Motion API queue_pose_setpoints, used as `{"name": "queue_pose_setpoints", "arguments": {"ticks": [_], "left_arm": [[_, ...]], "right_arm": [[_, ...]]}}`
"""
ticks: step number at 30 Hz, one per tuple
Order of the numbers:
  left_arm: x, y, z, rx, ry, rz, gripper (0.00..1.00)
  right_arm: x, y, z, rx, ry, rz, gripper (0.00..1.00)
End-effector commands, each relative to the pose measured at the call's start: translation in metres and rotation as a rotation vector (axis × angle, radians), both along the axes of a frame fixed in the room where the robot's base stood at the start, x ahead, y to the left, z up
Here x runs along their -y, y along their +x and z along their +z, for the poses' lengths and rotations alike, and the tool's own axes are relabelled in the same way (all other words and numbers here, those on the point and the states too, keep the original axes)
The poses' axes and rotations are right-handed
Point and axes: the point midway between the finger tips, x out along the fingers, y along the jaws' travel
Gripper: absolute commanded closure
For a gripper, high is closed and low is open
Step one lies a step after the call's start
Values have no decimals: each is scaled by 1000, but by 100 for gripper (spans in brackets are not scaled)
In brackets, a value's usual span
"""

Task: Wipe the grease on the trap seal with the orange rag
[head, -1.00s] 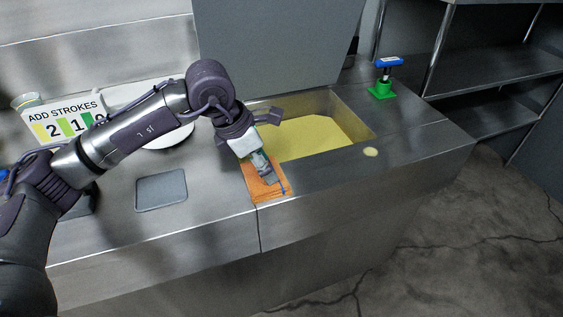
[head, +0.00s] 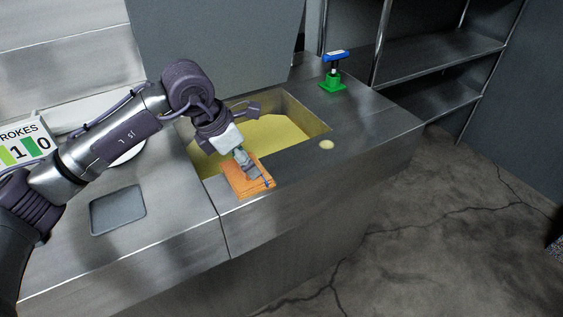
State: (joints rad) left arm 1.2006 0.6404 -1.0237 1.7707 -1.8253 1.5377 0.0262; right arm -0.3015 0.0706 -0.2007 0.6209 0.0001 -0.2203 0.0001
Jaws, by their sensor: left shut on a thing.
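The orange rag (head: 240,183) is at the front left rim of the sink-like trap opening (head: 311,119), with its flat side toward the metal rim. My left gripper (head: 254,174) is shut on the rag from above, and its fingers hide part of it. Whether the rag touches the rim or hovers just above it is hard to tell. A pale yellow grease spot (head: 326,145) lies on the rim to the right of the rag, apart from it. My right gripper is not in view.
Yellow material (head: 275,131) fills the opening. A green-based tool with a blue handle (head: 334,79) stands behind, at the right. A grey pad (head: 118,210) and a partly cut-off number sign (head: 25,143) are at left.

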Motion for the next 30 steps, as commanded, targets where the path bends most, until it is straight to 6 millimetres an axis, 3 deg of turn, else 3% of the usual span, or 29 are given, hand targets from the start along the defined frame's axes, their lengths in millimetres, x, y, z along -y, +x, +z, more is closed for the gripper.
{"name": "queue_pose_setpoints", "arguments": {"ticks": [12, 26, 30], "left_arm": [[36, 23, -4, 0, 0, -1, 76], [41, 27, -5, -2, 1, -1, 76], [52, 34, -4, -2, 1, -2, 76]], "right_arm": [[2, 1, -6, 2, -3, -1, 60], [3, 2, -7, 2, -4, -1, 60], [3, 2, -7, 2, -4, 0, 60]]}}
